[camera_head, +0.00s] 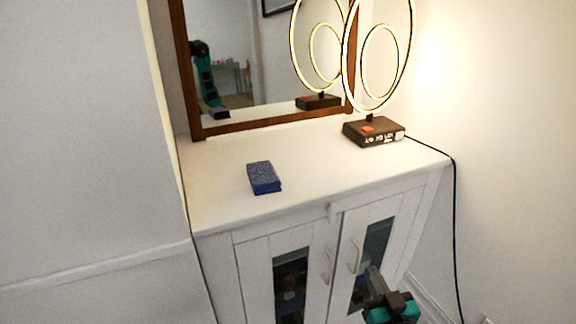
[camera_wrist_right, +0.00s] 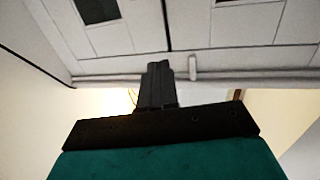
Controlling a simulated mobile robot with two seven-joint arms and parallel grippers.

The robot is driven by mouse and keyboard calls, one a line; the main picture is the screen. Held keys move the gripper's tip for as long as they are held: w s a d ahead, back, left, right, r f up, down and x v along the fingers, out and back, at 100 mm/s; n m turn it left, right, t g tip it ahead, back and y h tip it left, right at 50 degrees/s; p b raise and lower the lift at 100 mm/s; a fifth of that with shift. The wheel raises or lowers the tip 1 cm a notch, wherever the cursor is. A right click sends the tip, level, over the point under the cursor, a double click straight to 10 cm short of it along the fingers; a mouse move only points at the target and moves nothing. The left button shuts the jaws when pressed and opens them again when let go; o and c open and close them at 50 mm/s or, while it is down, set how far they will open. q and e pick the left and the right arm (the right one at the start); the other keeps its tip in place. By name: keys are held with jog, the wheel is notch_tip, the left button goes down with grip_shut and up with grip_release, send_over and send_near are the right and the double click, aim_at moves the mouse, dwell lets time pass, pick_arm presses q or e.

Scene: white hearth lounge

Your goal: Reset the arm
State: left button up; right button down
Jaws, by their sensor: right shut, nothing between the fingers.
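My right gripper (camera_head: 374,279) shows at the bottom right of the head view, in front of the white cabinet's doors and below its top. In the right wrist view its dark fingers (camera_wrist_right: 158,84) are together with nothing between them. Past them in that view are the cabinet's doors and the edge of its top (camera_wrist_right: 225,75). My left gripper is not in the head view.
The white cabinet (camera_head: 220,205) has glass doors with handles. A blue box (camera_head: 264,178) lies on its top. A ring lamp (camera_head: 372,132) stands at the back right, its cord hanging down the right side. A wood-framed mirror (camera_head: 240,125) leans behind. The cabinet top's front is mostly clear.

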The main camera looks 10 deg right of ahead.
pick_arm(q)
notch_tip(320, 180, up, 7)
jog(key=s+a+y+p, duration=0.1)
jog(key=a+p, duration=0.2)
jog(key=p, duration=0.8)
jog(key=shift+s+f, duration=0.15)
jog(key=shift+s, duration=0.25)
pick_arm(e)
jog(key=s+a+r+n+g+y, duration=0.1)
jog(key=s+a+r+g, duration=0.1)
jog(key=s, duration=0.5)
jog(key=s+a+r+n+g+y, duration=0.1)
jog(key=s+a+r+g, duration=0.1)
jog(key=s+a+g, duration=0.3)
jog(key=shift+s+a+r+n, duration=0.3)
jog(key=shift+s+a, duration=0.45)
jog(key=shift+s, duration=0.4)
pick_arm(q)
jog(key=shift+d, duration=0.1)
